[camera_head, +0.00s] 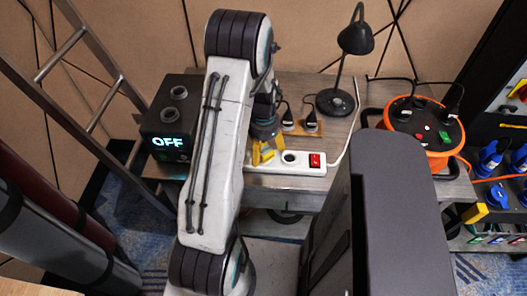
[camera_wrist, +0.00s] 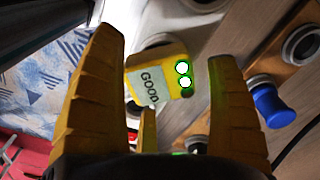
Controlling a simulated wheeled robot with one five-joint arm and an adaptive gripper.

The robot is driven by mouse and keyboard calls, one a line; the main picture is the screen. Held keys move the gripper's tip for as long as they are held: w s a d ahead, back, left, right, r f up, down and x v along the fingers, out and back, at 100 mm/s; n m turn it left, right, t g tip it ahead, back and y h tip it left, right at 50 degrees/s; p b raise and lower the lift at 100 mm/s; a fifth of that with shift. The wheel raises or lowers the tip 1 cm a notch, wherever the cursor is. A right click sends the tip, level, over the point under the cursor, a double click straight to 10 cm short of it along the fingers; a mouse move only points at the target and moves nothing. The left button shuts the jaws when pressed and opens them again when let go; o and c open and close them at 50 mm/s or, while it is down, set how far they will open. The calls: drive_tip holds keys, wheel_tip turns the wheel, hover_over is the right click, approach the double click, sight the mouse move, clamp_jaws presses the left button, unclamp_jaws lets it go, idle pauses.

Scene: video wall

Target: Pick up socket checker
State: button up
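The socket checker (camera_wrist: 158,80) is a small yellow block with a white "GOOD" label and two lit green lights. In the wrist view it lies ahead, between the spread yellow fingers of my gripper (camera_wrist: 166,50), with gaps on both sides. My gripper is open and holds nothing. In the head view my gripper (camera_head: 264,142) is over the left part of the white power strip (camera_head: 300,168), where the yellow of checker and fingers is hard to tell apart. My arm hides part of the strip.
A black box (camera_head: 168,120) with a lit "OFF" sign stands left on the table. Plugs (camera_head: 311,122) on a small wooden board and a black lamp (camera_head: 336,101) are behind the strip. An orange cable reel (camera_head: 437,158) stands to the right.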

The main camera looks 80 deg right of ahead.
drive_tip(key=c, duration=1.3)
